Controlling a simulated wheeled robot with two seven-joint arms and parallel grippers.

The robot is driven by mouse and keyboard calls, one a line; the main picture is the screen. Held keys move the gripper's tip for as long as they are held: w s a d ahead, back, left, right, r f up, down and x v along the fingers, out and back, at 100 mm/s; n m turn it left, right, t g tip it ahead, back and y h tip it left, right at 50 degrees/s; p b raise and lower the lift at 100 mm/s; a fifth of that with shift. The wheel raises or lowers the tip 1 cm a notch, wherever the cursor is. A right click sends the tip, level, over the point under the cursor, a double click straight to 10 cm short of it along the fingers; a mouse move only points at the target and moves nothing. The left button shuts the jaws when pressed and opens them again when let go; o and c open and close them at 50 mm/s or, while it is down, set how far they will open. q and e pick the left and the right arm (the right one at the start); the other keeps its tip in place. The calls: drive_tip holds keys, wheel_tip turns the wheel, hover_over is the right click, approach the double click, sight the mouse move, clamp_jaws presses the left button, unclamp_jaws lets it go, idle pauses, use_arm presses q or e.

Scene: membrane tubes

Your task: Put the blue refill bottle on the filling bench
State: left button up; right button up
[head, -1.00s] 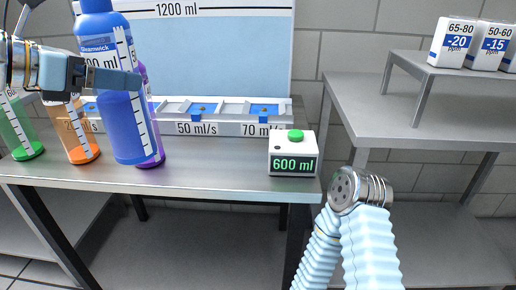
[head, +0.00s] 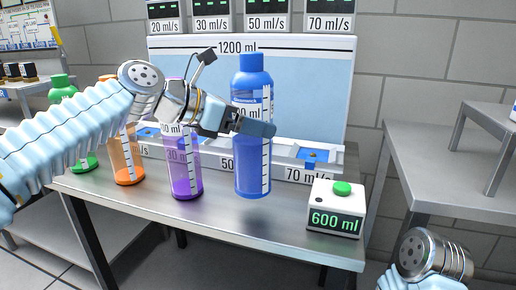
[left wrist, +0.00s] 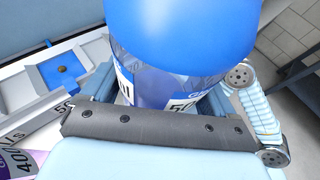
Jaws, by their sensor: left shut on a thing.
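The blue refill bottle (head: 252,170) is upright above the grey filling bench (head: 285,228), in front of the slotted filling station. My left gripper (head: 252,124) is shut on its upper body, below the blue cap. A small gap seems to show under the bottle, but contact with the bench top is hard to judge. In the left wrist view the bottle's blue shoulder (left wrist: 185,35) fills the top middle, between the jaws. My right arm shows only a joint at the lower right of the head view; its gripper is out of view.
Purple (head: 183,172), orange (head: 127,160) and green (head: 62,90) bottles stand left on the bench. A white box with a green button (head: 335,209) reading 600 ml stands at the right front. A slot tray (head: 318,155) runs behind the bottle. Another grey table (head: 450,165) is at right.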

sight(258, 145)
use_arm(q)
drive_tip(key=f, duration=0.1)
drive_tip(key=d+f+b, duration=0.1)
drive_tip(key=f, duration=0.1)
drive_tip(key=w+f+b, duration=0.1)
drive_tip(key=shift+w+d+f, duration=0.1)
drive_tip(key=shift+d+f, duration=0.15)
drive_tip(key=shift+f, duration=0.4)
drive_tip(key=o, duration=1.8)
drive_tip(key=shift+a, duration=0.2)
drive_tip(key=v, duration=1.1)
drive_tip(key=shift+s+a+r, duration=0.2)
drive_tip(key=shift+s, duration=0.1)
